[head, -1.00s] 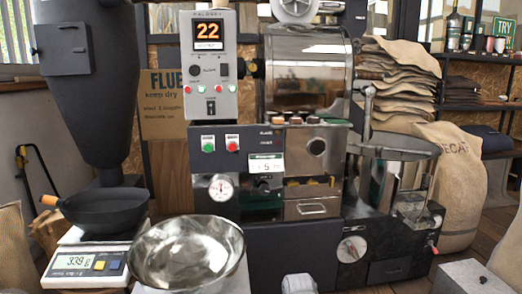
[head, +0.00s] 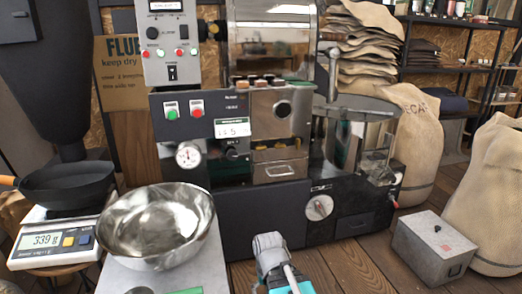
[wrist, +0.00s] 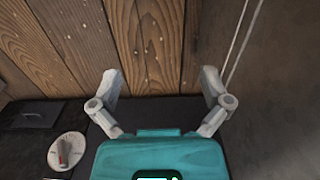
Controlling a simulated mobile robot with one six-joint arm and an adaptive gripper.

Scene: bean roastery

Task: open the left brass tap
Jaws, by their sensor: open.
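I cannot make out any brass tap in either view. My gripper (head: 268,243) shows at the bottom middle of the head view, in front of the black lower body of the roaster (head: 262,219). In the wrist view my gripper (wrist: 161,84) is open, with its two grey fingers spread wide and nothing between them. A round white dial with a lever (head: 319,207) sits on the roaster's lower front, to the right of my gripper; a similar dial (wrist: 67,151) shows at the lower left of the wrist view.
A steel bowl (head: 157,252) stands on the left, next to a scale (head: 53,240) bearing a black pan (head: 66,186). A grey metal box (head: 434,246) and a burlap sack (head: 493,215) stand at the right. Bare wooden floor (head: 345,268) lies between my gripper and the box.

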